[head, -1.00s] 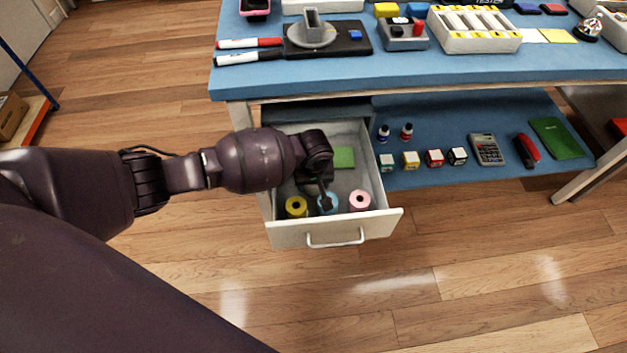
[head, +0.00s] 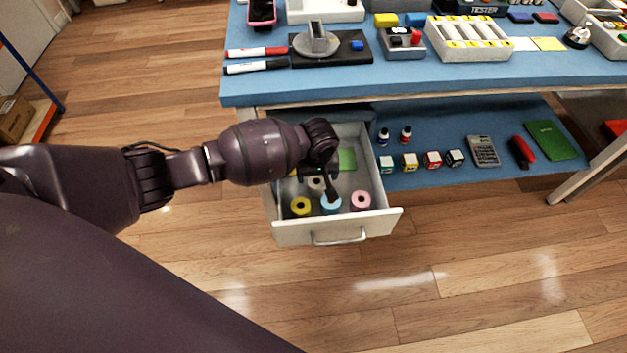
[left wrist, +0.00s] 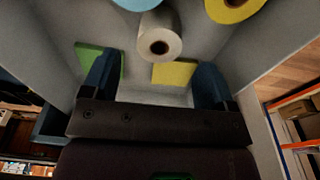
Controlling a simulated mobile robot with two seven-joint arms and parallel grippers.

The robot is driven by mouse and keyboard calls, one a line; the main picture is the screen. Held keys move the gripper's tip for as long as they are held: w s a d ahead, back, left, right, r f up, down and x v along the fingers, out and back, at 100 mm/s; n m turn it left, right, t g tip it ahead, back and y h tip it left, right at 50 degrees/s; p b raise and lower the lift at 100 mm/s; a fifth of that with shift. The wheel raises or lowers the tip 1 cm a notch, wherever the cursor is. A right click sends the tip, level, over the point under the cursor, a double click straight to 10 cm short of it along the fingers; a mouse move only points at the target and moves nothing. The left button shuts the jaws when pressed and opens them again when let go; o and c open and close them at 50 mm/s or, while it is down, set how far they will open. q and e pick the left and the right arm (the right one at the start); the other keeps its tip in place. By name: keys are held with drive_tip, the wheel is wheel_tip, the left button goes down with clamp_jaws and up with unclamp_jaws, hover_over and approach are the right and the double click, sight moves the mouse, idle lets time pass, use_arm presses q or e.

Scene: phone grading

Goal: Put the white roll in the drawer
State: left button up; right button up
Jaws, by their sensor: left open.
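The white roll (head: 316,183) stands inside the open drawer (head: 292,236), behind the yellow and blue rolls and partly hidden by my gripper. In the left wrist view the white roll (left wrist: 160,42) shows its dark core hole, just beyond the fingertips and not held. My left gripper (head: 326,182) is over the drawer. In the left wrist view its two dark blue fingers (left wrist: 155,68) are spread wide, with nothing between them. My right gripper is out of view.
A yellow roll (head: 300,206), a blue roll (head: 331,204) and a pink roll (head: 360,201) line the drawer's front. A green pad (head: 347,159) and a yellow pad (left wrist: 174,73) lie deeper inside. The blue tabletop (head: 400,75) overhangs the drawer's back.

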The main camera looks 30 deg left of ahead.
sight(318, 185)
use_arm(q)
wheel_tip(318, 185, up, 6)
drive_tip(key=p, duration=0.2)
drive_tip(key=shift+s+d, duration=0.2)
drive_tip(key=shift+s, duration=0.15)
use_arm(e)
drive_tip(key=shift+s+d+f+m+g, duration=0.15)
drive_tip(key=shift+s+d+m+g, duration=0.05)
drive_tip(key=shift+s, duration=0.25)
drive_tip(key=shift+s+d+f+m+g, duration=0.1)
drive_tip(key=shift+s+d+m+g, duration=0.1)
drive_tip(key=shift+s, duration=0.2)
use_arm(q)
drive_tip(key=shift+r, duration=0.1)
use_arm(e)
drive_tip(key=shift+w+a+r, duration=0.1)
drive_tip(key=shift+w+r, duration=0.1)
use_arm(q)
drive_tip(key=shift+a, duration=0.1)
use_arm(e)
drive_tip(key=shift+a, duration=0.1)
